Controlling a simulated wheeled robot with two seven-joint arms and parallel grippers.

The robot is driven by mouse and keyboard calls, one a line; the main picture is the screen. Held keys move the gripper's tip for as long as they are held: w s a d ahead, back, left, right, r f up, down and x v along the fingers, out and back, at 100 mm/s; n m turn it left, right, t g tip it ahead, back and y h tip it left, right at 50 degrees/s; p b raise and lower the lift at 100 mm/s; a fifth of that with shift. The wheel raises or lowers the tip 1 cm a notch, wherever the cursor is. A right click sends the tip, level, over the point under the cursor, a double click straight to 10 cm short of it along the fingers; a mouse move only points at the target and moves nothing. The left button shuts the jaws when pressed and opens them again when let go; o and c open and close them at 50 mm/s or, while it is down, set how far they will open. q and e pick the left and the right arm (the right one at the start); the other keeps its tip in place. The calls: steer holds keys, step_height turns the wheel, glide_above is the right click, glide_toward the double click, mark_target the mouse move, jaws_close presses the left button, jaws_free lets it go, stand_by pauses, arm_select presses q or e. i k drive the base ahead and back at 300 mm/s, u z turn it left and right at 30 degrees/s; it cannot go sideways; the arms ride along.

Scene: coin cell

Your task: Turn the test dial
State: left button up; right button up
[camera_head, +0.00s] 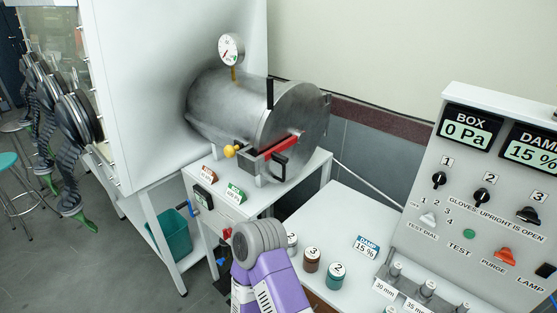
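The test dial (428,219) is a small whitish knob low on the left part of the grey control panel (463,176), above the printed words "TEST DIAL". Small position marks are printed around it; its exact pointing is too small to tell. The green TEST button (469,234) sits to its right. A purple and grey part of one of my arms rises from the bottom centre, well left of the dial. No gripper fingers show, so neither gripper can be seen at the dial.
Above the dial are black knobs 1 (439,180), 2 (485,196) and 3 (528,215). An orange purge switch (503,255) is to the right. Labelled holders (427,290) stand in front of the panel. Small jars (312,259) and a steel chamber (258,120) lie left.

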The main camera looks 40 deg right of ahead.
mark_target(429, 218)
steer(key=z, duration=0.75)
steer(key=i, duration=0.15)
steer(key=z, duration=1.1)
